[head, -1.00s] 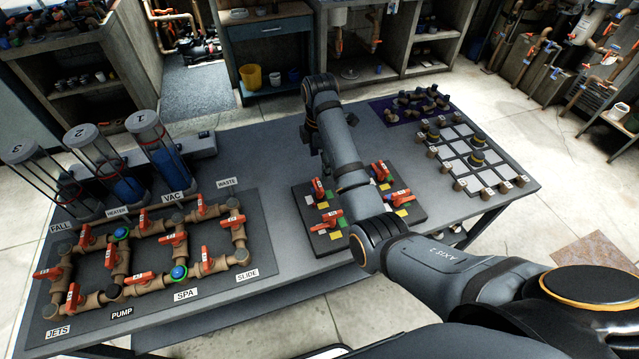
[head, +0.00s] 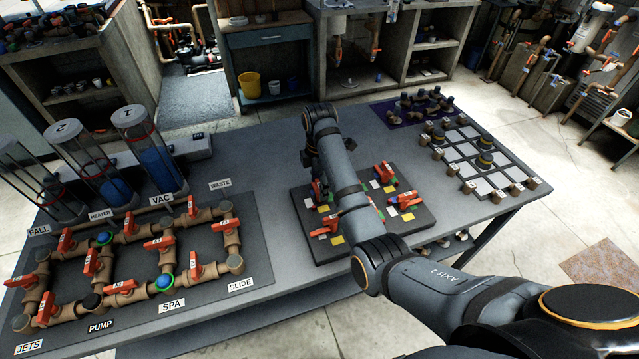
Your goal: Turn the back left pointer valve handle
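The dark valve board (head: 301,200) lies on the middle of the table with several red lever handles and coloured squares. The back left handle (head: 317,190) is partly hidden under my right wrist, so its exact direction is hard to read. My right gripper (head: 311,170) hangs from the wrist just above and behind this handle. Its fingers are dark and mostly hidden by my own arm, so I cannot tell whether they touch the handle. The front left handle (head: 325,227), back right handle (head: 384,173) and front right handle (head: 408,199) stand around it. My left gripper is out of view.
A pipe manifold (head: 188,268) with red valves fills the table's left side, with clear cylinders (head: 150,155) behind it. A grid board (head: 480,158) and a dark purple mat (head: 400,119) with small parts lie at the right. Bare tabletop (head: 262,165) separates manifold and valve board.

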